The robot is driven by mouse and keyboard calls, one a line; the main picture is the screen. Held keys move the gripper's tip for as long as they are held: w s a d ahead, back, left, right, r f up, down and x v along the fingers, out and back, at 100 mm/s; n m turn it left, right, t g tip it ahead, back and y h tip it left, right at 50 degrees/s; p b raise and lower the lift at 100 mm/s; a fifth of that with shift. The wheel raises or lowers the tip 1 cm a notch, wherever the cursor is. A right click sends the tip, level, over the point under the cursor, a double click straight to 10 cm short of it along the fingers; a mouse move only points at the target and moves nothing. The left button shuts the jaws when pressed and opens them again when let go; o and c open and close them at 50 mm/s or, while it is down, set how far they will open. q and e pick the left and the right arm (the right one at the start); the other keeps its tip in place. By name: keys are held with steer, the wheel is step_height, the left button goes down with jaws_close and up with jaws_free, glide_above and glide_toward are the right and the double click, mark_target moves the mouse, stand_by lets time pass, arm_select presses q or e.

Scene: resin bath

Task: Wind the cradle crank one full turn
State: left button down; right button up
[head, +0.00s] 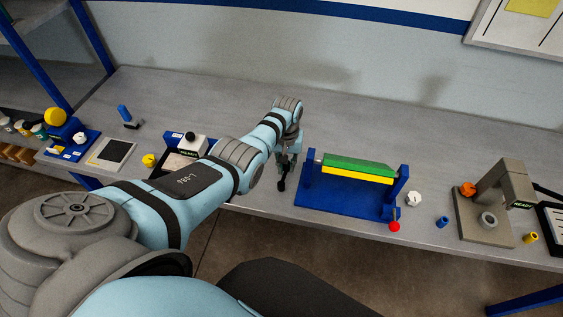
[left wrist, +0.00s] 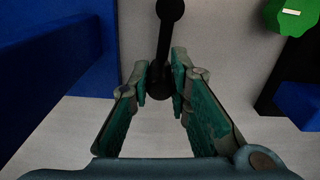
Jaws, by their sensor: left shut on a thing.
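The blue cradle (head: 345,205) stands on the grey bench, with a green and yellow bar (head: 357,167) held between its two uprights. The dark crank (head: 282,185) is at the cradle's left side. My left gripper (head: 287,160) reaches down to the crank beside the left upright. In the left wrist view the crank arm (left wrist: 165,40) runs up the picture, and its lower end lies between the fingers of my left gripper (left wrist: 160,90), which is shut on it. The fingers hide part of the handle. My right gripper is not in view.
A red knob (head: 394,226) is at the cradle's front right corner, with a white knob (head: 414,198) nearby. A grey press-like station (head: 485,215) stands farther right. The bench behind the cradle is clear.

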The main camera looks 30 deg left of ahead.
arm_select(q)
steer(key=shift+w+d+m, duration=0.1)
steer(key=shift+d+m, duration=0.25)
steer(key=shift+m, duration=0.4)
steer(key=shift+d+m, duration=0.35)
steer(key=shift+m, duration=0.4)
steer(key=c, duration=1.5)
jaws_free()
step_height(320, 180, up, 12)
steer(key=shift+r, duration=0.1)
